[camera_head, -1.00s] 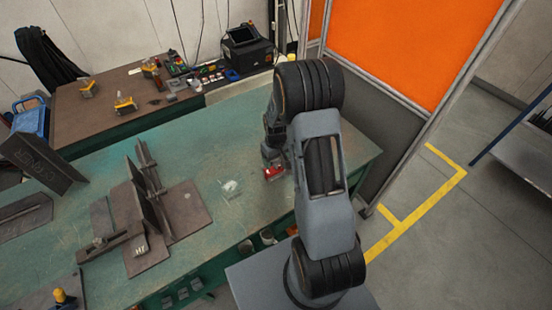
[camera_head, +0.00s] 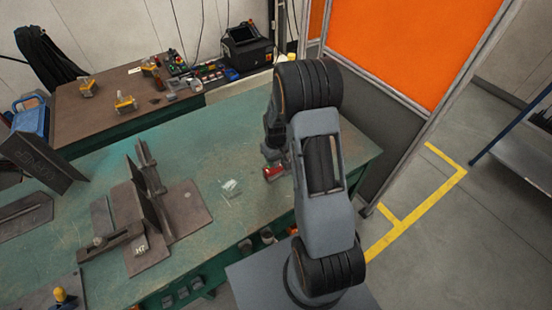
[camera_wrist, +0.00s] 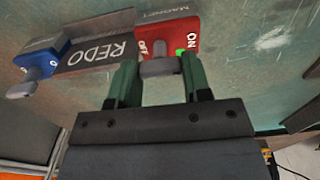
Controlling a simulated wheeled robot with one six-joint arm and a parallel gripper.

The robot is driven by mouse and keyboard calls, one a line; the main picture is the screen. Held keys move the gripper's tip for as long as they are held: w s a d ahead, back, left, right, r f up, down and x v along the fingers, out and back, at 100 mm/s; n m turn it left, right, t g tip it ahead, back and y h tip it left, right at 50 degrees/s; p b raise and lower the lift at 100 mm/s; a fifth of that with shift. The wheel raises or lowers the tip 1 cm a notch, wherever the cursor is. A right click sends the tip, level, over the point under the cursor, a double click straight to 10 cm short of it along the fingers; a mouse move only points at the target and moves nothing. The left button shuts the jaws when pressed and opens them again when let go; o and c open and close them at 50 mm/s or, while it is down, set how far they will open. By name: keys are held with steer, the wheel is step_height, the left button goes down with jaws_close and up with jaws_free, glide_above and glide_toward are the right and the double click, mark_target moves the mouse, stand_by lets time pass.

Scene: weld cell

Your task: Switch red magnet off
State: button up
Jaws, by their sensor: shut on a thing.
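The red magnet (camera_wrist: 172,36) lies on the green table in the wrist view, with "OFF" and "ON" lettering on its face. A small green mark shows beside "ON". Its grey knob (camera_wrist: 160,66) sits between the green fingertips of my gripper (camera_wrist: 160,78), which is shut on it. In the head view the red magnet (camera_head: 272,173) shows as a small red patch at the end of my arm; my gripper is mostly hidden there.
A metal piece marked "REDO" (camera_wrist: 95,55) touches the red magnet, with a blue magnet (camera_wrist: 40,62) at its other end. Steel plates and an upright fixture (camera_head: 150,205) stand on the table's left. An orange screen (camera_head: 415,45) rises behind my arm.

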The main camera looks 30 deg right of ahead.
steer(key=m+b, duration=0.2)
steer(key=m, duration=0.1)
steer(key=shift+f+m, duration=0.1)
steer(key=shift+m, duration=0.3)
steer(key=m+b, duration=0.2)
steer(key=m, duration=0.3)
steer(key=m+b, duration=0.1)
steer(key=m, duration=0.3)
steer(key=shift+m, duration=0.4)
steer(key=shift+m+b, duration=0.65)
steer(key=shift+m, duration=1.45)
steer(key=shift+r, duration=0.2)
steer(key=o, duration=0.9)
